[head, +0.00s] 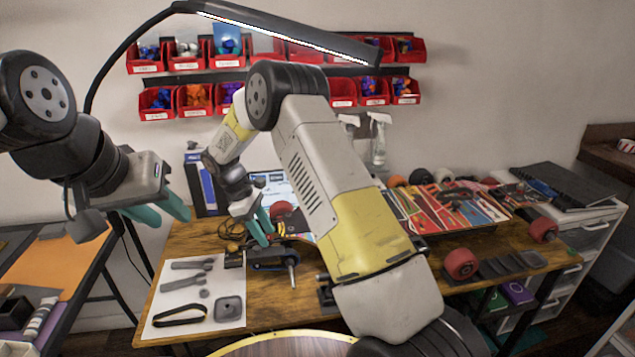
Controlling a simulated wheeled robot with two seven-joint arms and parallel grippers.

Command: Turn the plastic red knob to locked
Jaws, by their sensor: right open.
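A round red part (281,210), which looks like the red knob, shows on the table among dark tools, just right of my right gripper's fingers. It is small and partly covered, so its setting cannot be read. My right gripper (259,227) is open, with teal fingers pointing down over the table beside the red part. I cannot tell whether they touch it. My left gripper (158,211) hangs in the air left of the table. Its two teal fingers are apart with nothing between them.
A dark clamp-like tool (272,258) lies below my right gripper. A white sheet (172,318) with grey tools and a belt covers the table's left. Red wheels (460,263) and boards stand right. A lamp (290,33) hangs above. My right arm hides the table's middle.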

